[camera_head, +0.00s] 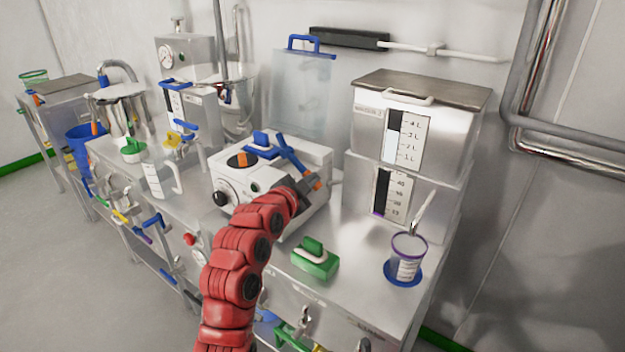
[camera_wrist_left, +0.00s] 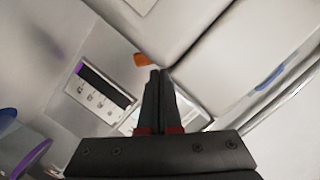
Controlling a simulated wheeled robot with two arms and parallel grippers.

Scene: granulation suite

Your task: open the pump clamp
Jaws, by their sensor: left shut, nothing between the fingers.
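The pump (camera_head: 232,192) is a white box with a black knob, on the steel bench. A blue clamp part (camera_head: 262,139) sits on its top, beside an orange-marked black disc (camera_head: 242,160). A blue bar (camera_head: 290,150) slants from there down toward the right. My left gripper (camera_head: 306,186) is at the pump's right side, near the lower end of this bar; its fingertips are partly hidden by my red arm. In the left wrist view its black fingers (camera_wrist_left: 158,88) are shut and empty. A small orange piece (camera_wrist_left: 141,60) shows just beyond the fingertips. I cannot tell whether they touch it.
Two stacked steel containers with level scales (camera_head: 370,140) stand right of the pump. A green-handled block (camera_head: 315,262) and a purple-rimmed cup (camera_head: 406,258) stand at the bench front. A clear blue-handled bin (camera_head: 300,95) is behind the pump. A white jug (camera_head: 160,180) stands left.

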